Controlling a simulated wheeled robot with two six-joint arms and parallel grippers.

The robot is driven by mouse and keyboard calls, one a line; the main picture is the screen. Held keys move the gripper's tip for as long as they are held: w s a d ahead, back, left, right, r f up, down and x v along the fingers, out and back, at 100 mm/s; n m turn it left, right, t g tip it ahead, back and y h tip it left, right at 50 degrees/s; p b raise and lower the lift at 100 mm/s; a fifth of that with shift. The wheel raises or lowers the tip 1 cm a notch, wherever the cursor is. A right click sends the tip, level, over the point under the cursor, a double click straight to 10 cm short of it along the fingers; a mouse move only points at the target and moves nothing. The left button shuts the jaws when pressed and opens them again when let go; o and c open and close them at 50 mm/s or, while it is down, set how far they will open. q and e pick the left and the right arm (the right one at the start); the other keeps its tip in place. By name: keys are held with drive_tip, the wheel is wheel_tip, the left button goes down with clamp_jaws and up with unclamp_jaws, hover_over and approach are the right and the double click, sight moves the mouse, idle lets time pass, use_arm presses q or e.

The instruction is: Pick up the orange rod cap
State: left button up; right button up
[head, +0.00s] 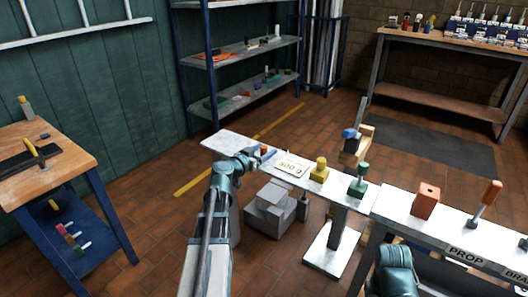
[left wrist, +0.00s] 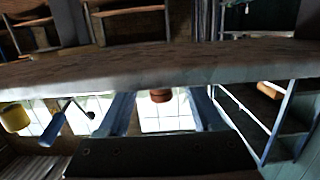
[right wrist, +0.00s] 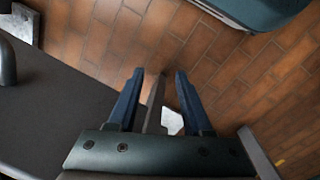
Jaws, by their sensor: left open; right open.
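The orange rod cap (head: 264,149) sits near the left end of the light, narrow bench, right beside my left gripper (head: 262,158). In the left wrist view the cap (left wrist: 160,95) is a small dark-orange round piece showing between the two blue fingers. The left fingers (left wrist: 163,105) are spread, with visible gaps on both sides of the cap. Whether the cap lies within finger reach is hard to tell. My right gripper (right wrist: 155,85) is open and empty in the right wrist view, above the brick floor.
On the narrow bench (head: 226,141) stand a numbered card (head: 291,165), a yellow knobbed piece (head: 319,170) and a green piece (head: 358,182). An orange block (head: 425,201) and an orange-handled tool (head: 488,196) stand on the right bench. Grey blocks (head: 270,212) lie on the floor below.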

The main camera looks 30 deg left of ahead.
use_arm(q)
clamp_jaws()
drive_tip(key=shift+r, duration=0.1)
use_arm(e)
drive_tip(key=shift+r, duration=0.1)
